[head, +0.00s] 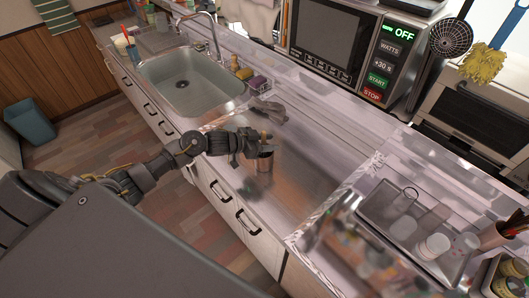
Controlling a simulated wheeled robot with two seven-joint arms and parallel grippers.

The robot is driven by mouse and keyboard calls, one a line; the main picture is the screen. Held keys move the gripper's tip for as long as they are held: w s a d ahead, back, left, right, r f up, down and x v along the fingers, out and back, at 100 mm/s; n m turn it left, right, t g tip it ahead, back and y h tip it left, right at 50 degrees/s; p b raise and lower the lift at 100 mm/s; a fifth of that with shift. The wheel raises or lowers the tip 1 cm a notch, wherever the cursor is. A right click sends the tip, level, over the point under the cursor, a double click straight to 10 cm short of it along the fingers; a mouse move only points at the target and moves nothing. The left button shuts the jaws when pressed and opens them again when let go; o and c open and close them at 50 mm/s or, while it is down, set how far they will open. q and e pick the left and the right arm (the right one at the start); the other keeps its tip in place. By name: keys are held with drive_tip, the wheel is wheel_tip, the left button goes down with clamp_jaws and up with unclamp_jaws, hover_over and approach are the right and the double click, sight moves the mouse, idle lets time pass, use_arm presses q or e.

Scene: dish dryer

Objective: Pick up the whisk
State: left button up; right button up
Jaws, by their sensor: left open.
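My left gripper (258,146) reaches in from the left over the metal counter. It is open, at the upper part of a small dark metallic cup (265,161) standing on the counter. A thin yellowish-brown piece shows at the gripper's fingers above the cup; whether it belongs to the whisk is too small to tell. I cannot clearly make out a whisk, and the gripper hides part of the cup. My right gripper is not in view.
A sink (183,82) lies to the left, and a crumpled grey item (267,108) lies behind the gripper. A dark tray (402,222) with white cups is at the right. A microwave (330,42) stands at the back. The counter between cup and tray is clear.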

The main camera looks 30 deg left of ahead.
use_arm(q)
clamp_jaws()
idle(0.4)
wheel_tip(320, 180, up, 10)
drive_tip(key=b, duration=0.1)
idle(0.3)
